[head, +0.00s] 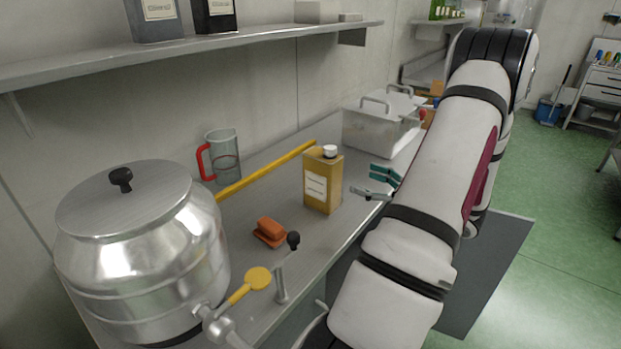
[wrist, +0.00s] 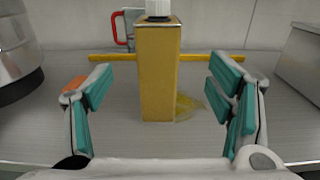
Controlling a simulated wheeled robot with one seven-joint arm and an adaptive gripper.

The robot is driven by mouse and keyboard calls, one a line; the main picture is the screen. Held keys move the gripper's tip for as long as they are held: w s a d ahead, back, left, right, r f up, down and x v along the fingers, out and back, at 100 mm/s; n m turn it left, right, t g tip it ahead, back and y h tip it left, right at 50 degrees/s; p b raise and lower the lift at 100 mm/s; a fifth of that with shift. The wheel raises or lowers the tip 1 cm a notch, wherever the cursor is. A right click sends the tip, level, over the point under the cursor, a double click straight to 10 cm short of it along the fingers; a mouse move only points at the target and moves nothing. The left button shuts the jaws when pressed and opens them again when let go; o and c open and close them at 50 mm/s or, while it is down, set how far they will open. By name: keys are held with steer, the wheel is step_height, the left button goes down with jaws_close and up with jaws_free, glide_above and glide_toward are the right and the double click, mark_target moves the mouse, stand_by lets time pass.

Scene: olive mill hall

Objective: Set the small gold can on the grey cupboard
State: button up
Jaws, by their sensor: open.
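The small gold can (head: 323,182) has a white cap and a pale label, and stands upright on the steel worktop (head: 283,160). My gripper (head: 376,182) is open and empty just to the right of the can in the head view. In the wrist view the gold can (wrist: 158,75) stands ahead, centred between the two spread teal-padded fingers (wrist: 160,90), with gaps on both sides. A grey drawer unit (head: 603,90) stands far off at the right; I cannot tell whether it is the grey cupboard.
A yellow bar (head: 265,172) lies behind the can, near a red-handled jug (head: 222,156). An orange block (head: 269,230) and steel drum (head: 140,240) are at left, a steel box (head: 370,130) beyond. A yellowish patch (wrist: 188,104) lies beside the can. Green floor is open at right.

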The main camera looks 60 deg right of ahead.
mark_target(338, 169)
steer(key=w, duration=0.5)
steer(key=w+d, duration=0.1)
steer(key=w, duration=0.2)
steer(key=shift+w, duration=0.2)
steer(key=shift+w+d+r+p, duration=0.1)
steer(key=shift+w+r+p, duration=0.1)
steer(key=shift+w, duration=0.7)
steer(key=shift+w+a+r+p, duration=0.1)
steer(key=shift+w+p, duration=0.1)
steer(key=shift+w, duration=0.65)
steer(key=shift+w+d+r+p, duration=0.1)
steer(key=shift+w+r+p, duration=0.1)
steer(key=shift+w, duration=0.7)
jaws_close()
